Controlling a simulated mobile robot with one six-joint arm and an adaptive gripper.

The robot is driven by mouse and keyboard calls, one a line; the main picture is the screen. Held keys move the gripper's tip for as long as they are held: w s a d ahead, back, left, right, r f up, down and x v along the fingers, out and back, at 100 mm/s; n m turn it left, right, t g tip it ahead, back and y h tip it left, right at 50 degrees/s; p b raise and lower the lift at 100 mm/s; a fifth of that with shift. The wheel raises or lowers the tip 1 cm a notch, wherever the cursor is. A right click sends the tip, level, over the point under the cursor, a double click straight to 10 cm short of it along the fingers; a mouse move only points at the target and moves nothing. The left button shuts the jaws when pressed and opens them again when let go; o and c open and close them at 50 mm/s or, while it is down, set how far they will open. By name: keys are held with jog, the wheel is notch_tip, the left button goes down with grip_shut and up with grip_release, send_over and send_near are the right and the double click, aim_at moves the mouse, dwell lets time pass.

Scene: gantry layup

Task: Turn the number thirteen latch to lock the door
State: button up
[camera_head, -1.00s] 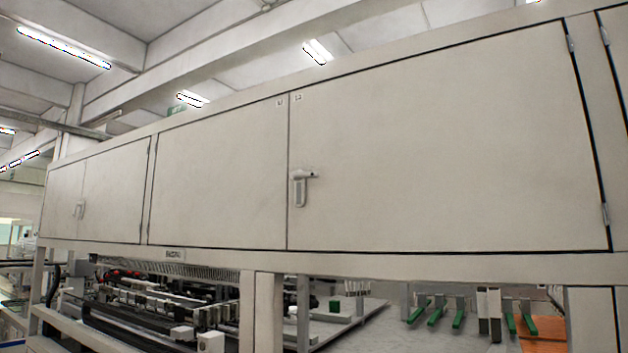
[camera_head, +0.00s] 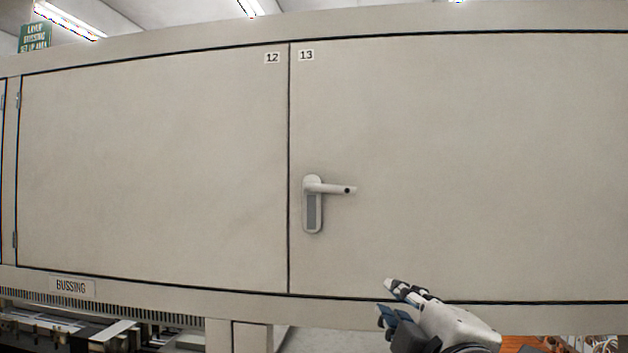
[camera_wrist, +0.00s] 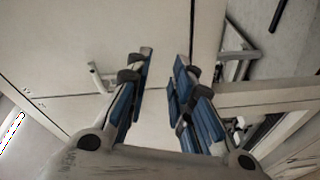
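The number thirteen latch (camera_head: 313,208) is a pale handle on a grey-inset plate, on the left edge of door 13 (camera_head: 480,150). Its lever points to the right, roughly horizontal, across the upright plate. The label 13 (camera_head: 306,55) is at the door's top left corner. My gripper (camera_head: 384,301) is at the lower right of the latch, apart from it, near the door's bottom edge. In the wrist view my gripper (camera_wrist: 160,68) has its blue-padded fingers apart with nothing between them. A pale handle (camera_wrist: 98,78) shows left of the fingers there.
Door 12 (camera_head: 150,170) adjoins on the left, across a narrow dark seam; no handle shows on it. A BUSSING label (camera_head: 72,287) is on the rail below. Machinery (camera_head: 90,330) lies under the cabinet. The door face around the latch is clear.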

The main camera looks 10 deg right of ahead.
aim_at(340, 191)
jog(key=a+r+n+t+y+p, duration=0.25)
jog(key=r+n, duration=0.35)
jog(key=r, duration=0.6)
jog(key=shift+y, duration=0.45)
jog(key=p+x, duration=0.1)
jog(key=x, duration=0.4)
jog(key=p+x, duration=0.1)
jog(key=x, duration=0.5)
jog(key=p+x, duration=0.1)
jog(key=x, duration=0.5)
jog(key=shift+w+a+f, duration=0.25)
jog(key=shift+a+f, duration=0.05)
jog(key=shift+a, duration=0.1)
grip_shut()
